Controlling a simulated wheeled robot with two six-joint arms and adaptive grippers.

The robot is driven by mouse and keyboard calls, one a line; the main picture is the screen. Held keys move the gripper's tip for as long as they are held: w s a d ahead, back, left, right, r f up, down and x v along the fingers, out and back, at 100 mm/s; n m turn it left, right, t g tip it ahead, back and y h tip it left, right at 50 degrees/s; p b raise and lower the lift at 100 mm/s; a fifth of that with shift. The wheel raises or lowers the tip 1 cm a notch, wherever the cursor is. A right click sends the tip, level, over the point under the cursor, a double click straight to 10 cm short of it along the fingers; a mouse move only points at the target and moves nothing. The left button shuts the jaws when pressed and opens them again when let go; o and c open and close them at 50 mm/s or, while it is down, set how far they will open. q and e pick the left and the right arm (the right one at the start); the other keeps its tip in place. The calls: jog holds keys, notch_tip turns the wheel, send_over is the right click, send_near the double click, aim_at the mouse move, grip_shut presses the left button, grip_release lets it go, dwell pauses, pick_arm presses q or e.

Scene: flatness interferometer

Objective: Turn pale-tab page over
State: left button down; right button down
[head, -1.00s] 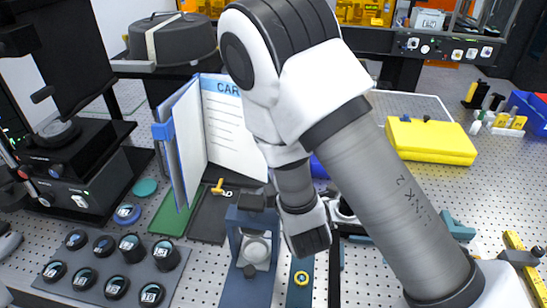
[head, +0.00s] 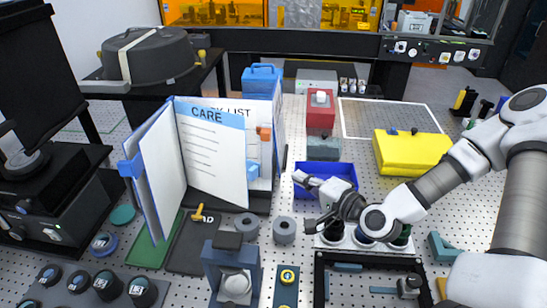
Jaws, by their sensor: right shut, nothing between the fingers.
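A standing flip book is open on the bench. Its front page, headed CARE (head: 212,150), is white with a blue top band and stands at an angle. A pale blue tab (head: 253,169) shows at its right edge. Behind it is a page headed CHECK LIST (head: 262,112), mostly hidden, with an orange tab (head: 264,134). A leaf on the left (head: 160,180) carries a blue tab (head: 130,167). My right gripper (head: 304,180) is shut and empty, to the right of the pages and apart from them, in front of a blue bin. My left gripper is out of view.
A blue bin (head: 342,169), a red box (head: 321,108) and a yellow case (head: 412,152) stand right of the book. A blue fixture (head: 213,266) and grey rings (head: 284,230) stand in front. Black knobs (head: 143,291) fill the lower left. A round dark case (head: 150,55) is behind.

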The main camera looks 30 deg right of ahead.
jog(key=w+a+m, duration=0.2)
jog(key=w+a, duration=0.3)
jog(key=w, duration=0.2)
jog(key=shift+m+t+y+p, duration=0.3)
jog(key=shift+p, duration=0.1)
dwell(0.3)
jog(key=shift+w, duration=0.2)
